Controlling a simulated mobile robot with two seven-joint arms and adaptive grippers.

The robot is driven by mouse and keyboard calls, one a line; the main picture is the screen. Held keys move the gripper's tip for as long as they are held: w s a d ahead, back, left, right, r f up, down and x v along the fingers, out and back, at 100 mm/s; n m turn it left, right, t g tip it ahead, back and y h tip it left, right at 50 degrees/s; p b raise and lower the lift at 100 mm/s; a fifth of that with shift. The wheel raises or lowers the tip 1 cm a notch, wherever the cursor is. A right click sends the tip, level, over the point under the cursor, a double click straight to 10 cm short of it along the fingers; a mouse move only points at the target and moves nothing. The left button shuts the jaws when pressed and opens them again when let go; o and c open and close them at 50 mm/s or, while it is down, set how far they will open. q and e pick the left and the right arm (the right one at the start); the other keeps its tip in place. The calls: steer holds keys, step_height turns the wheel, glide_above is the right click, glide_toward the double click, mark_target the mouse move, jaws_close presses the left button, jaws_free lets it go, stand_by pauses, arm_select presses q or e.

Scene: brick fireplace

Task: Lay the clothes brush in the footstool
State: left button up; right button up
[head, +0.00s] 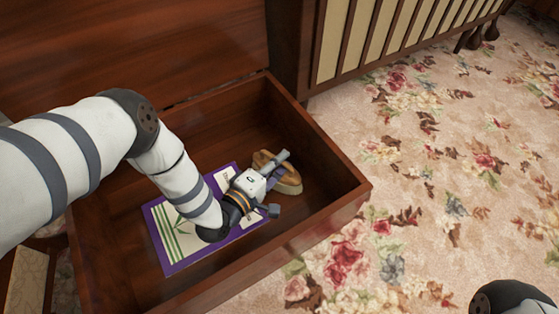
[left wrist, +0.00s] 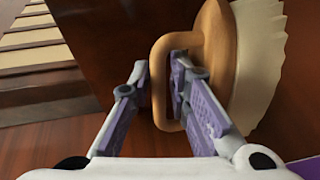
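The footstool (head: 345,205) is an open dark wooden box with its lid raised at the back. The clothes brush (head: 291,181) is inside its walls, near the right end; I cannot tell whether it touches the floor. In the left wrist view the brush (left wrist: 222,50) shows a tan wooden body, a looped handle and cream bristles. My left gripper (head: 275,184) reaches into the box. Its fingers (left wrist: 161,85) are closed about one bar of the handle, one finger outside and one in the loop. The gripper hides part of the brush. My right gripper is out of view.
A purple-edged booklet (head: 172,240) lies flat on the box floor, partly under my left arm. A slatted wooden piece (head: 385,35) stands behind. Floral carpet (head: 450,180) is clear to the right. The box walls surround my gripper.

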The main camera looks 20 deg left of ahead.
arm_select(q)
steer(key=shift+o, duration=0.2)
steer(key=shift+r, duration=0.15)
steer(key=p+v, duration=0.4)
steer(key=v, duration=0.8)
steer(key=shift+p, duration=0.4)
